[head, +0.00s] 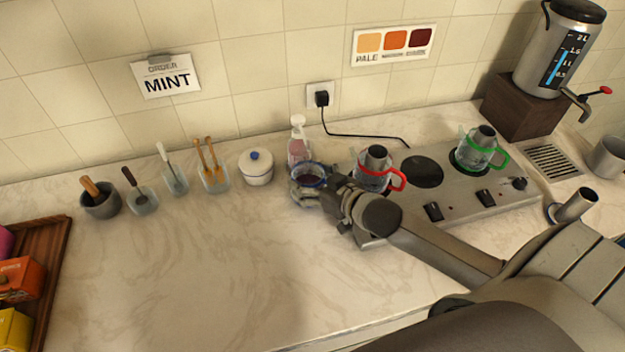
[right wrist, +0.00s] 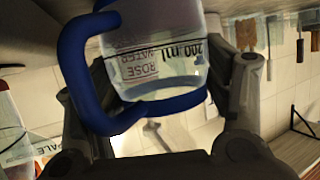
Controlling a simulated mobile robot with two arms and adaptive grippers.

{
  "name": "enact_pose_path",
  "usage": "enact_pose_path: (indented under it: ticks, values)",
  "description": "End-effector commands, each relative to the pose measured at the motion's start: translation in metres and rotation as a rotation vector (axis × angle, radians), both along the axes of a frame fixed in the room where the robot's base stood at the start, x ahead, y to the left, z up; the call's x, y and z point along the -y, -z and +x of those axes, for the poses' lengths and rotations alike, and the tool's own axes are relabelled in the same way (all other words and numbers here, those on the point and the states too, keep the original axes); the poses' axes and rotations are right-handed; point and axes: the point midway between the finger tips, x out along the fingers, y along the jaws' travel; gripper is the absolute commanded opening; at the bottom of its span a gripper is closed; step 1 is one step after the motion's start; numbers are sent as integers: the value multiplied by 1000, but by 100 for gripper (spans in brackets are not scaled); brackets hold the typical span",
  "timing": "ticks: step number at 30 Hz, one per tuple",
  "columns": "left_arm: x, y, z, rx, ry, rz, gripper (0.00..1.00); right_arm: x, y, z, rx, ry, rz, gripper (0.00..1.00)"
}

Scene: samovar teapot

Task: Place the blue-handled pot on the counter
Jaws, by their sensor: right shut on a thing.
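The blue-handled pot (head: 306,170) is a small clear glass vessel with a blue rim, left of the hot plate in the head view. In the right wrist view the blue-handled pot (right wrist: 160,70) fills the upper middle, its thick blue handle on the left; "200 ml" shows on the glass. My right gripper (head: 322,190) is shut on the pot, fingers on either side of it. I cannot tell whether its base touches the counter (head: 210,260). My left gripper is not in view.
A pink spray bottle (head: 298,145) stands right behind the pot. A white lidded jar (head: 256,168) is to its left. A red-handled pot (head: 372,172) and a green-handled pot (head: 476,152) stand on the hot plate (head: 450,187).

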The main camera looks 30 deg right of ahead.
Motion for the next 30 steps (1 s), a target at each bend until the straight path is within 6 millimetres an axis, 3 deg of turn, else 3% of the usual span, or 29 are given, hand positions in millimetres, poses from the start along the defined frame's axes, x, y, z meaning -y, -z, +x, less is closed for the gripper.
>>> enact_pose_path:
  ticks: [3, 4, 9, 21, 30]
  values:
    - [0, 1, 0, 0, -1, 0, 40, 0, 2, 0, 2, 0, 0, 39]
    - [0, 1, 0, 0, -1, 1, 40, 0, 2, 0, 0, 0, 0, 75]
    - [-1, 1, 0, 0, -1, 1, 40, 0, 2, 0, 0, 0, 0, 94]
    - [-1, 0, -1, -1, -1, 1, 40, 0, -2, 0, 0, 0, -1, 94]
    - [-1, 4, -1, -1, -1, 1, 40, 6, -13, -36, -4, -1, -1, 94]
